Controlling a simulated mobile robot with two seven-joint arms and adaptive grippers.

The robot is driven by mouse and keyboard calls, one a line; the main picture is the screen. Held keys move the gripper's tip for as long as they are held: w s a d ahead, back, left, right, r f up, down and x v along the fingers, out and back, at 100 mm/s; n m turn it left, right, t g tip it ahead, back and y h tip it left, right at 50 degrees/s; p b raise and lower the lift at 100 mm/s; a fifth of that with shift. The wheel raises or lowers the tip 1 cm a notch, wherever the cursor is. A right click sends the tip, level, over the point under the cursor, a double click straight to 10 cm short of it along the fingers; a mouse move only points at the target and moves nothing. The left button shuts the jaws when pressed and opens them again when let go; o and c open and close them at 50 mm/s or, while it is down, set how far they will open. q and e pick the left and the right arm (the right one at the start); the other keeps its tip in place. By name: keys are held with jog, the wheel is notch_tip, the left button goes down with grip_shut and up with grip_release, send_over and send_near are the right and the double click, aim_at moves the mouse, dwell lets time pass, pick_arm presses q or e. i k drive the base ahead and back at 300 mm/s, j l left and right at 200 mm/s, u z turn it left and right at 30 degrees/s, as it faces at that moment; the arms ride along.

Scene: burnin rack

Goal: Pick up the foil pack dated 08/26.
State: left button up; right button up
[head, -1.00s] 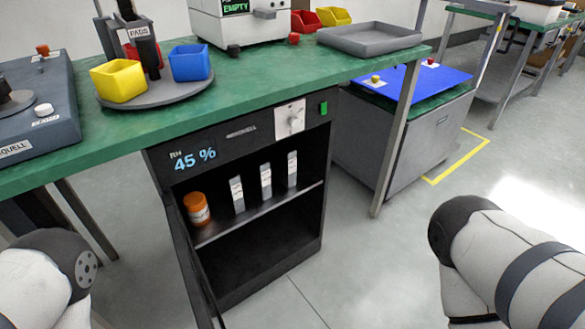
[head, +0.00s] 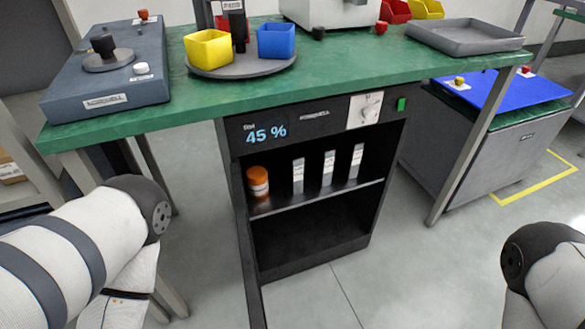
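Three pale, narrow foil packs stand upright in a row on the shelf of the open dark cabinet: a left one (head: 298,176), a middle one (head: 328,168) and a right one (head: 356,161). Their labels are too small to read, so I cannot tell which is dated 08/26. My arms show at the lower left and lower right, but neither gripper is in view.
An orange-capped jar (head: 258,183) stands left of the packs on the shelf (head: 275,207). The cabinet door (head: 250,250) hangs open at the left. The green bench (head: 340,70) overhangs the cabinet. The lower compartment looks empty.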

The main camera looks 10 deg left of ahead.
aim_at(292, 160)
jog(key=i+l+u, duration=0.1)
jog(key=l+u, duration=0.2)
jog(key=l, duration=0.4)
jog(key=l+u, duration=0.25)
jog(key=l, duration=0.5)
jog(key=i+l+u, duration=0.15)
jog(key=l, duration=0.2)
jog(key=i+l+u, duration=0.35)
jog(key=l, duration=0.4)
jog(key=i+j, duration=0.05)
